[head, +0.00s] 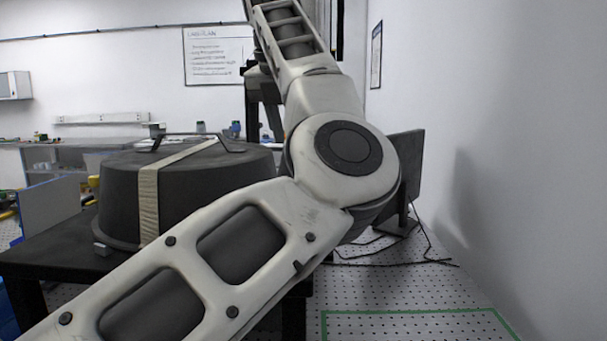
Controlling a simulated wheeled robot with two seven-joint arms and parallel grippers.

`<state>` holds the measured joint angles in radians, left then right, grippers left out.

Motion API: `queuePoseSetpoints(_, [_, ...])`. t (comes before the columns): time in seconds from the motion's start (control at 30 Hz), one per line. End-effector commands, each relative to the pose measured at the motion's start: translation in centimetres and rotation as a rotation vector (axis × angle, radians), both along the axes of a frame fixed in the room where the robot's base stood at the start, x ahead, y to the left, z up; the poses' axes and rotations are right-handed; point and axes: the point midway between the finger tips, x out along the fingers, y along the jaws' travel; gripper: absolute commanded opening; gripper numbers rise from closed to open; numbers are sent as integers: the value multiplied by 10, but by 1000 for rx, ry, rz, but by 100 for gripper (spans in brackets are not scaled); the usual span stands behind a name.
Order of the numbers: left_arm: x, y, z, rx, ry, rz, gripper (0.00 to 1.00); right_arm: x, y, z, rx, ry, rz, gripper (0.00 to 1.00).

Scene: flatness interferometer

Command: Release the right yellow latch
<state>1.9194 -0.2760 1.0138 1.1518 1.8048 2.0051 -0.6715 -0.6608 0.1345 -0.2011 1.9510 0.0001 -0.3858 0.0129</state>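A dark, round, drum-shaped housing (205,192) stands on a black table (60,250) at the left. A pale strap (149,200) runs over its top and down its front, and a dark handle (222,142) sits on the lid. My arm, coming in from the lower left, crosses in front of it, bends at a large joint and goes up out of the top edge. It hides the housing's lower right side. No right yellow latch can be made out. A small yellow part (93,184) shows at the housing's left edge. Neither gripper is in view.
A dark upright panel (405,165) on a stand is right of my arm, with loose cables (400,262) on the perforated floor. A green line (415,311) marks the floor at lower right. A white wall closes the right side. Cluttered benches (70,155) stand behind left.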

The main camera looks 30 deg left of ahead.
Motion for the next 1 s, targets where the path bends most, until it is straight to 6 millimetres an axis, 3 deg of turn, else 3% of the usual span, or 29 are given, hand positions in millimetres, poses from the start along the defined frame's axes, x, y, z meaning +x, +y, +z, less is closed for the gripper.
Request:
queuePoseSetpoints(0.2, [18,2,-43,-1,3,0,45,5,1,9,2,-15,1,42])
queuePoseSetpoints(0.4, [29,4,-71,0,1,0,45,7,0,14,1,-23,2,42])
queuePoseSetpoints(0.6, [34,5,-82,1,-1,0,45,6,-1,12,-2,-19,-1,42])
queuePoseSetpoints(0.87, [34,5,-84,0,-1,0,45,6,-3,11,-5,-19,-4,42])
queuePoseSetpoints(1.0, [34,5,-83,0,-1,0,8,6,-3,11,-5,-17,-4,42])
